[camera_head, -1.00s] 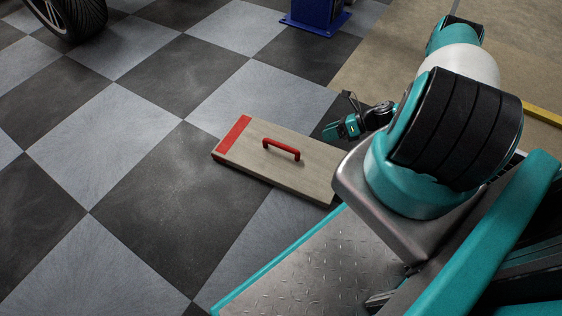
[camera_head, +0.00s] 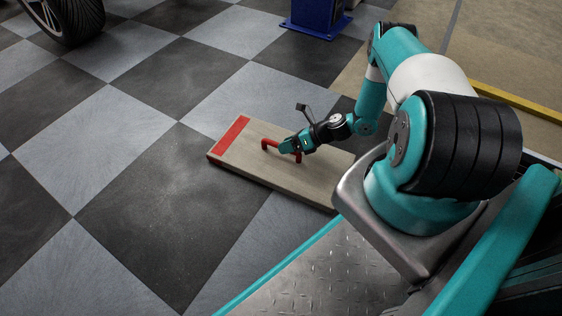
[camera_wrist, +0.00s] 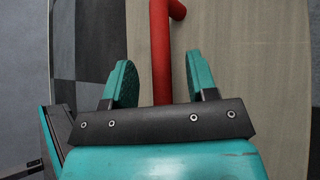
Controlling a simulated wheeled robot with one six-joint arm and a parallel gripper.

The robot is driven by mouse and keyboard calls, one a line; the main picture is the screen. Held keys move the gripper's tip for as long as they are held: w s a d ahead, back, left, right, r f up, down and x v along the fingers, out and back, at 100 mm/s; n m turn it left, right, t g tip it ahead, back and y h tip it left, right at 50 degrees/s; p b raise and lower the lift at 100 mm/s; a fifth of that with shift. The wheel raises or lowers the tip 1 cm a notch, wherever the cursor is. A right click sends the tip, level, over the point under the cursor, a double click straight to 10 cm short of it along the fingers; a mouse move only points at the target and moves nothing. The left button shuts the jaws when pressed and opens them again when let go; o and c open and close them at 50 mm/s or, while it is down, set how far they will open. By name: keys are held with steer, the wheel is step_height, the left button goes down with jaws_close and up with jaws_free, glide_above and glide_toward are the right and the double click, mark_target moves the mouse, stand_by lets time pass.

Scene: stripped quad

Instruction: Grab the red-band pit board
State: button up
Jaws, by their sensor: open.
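The pit board (camera_head: 240,165) lies flat on the checkered floor, pale wood with a red band (camera_head: 231,135) across its far-left end. A red handle (camera_head: 266,144) stands on its top. My gripper (camera_head: 286,146) is above the board at the handle and hides part of it in the head view. In the wrist view my gripper (camera_wrist: 160,82) is open, with the red handle (camera_wrist: 160,45) running between its two teal fingers. The fingers look apart from the handle on both sides. How deep the fingers sit around it I cannot tell.
A blue post base (camera_head: 316,22) stands on the floor at the back. A car wheel (camera_head: 72,18) is at the top left. The tiles left of the board are clear.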

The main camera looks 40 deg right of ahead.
steer(key=shift+w+a+f, duration=0.2)
steer(key=shift+w+a, duration=0.05)
steer(key=shift+a, duration=0.05)
steer(key=shift+c, duration=0.3)
jaws_close()
steer(key=shift+r, duration=0.15)
stand_by(0.9)
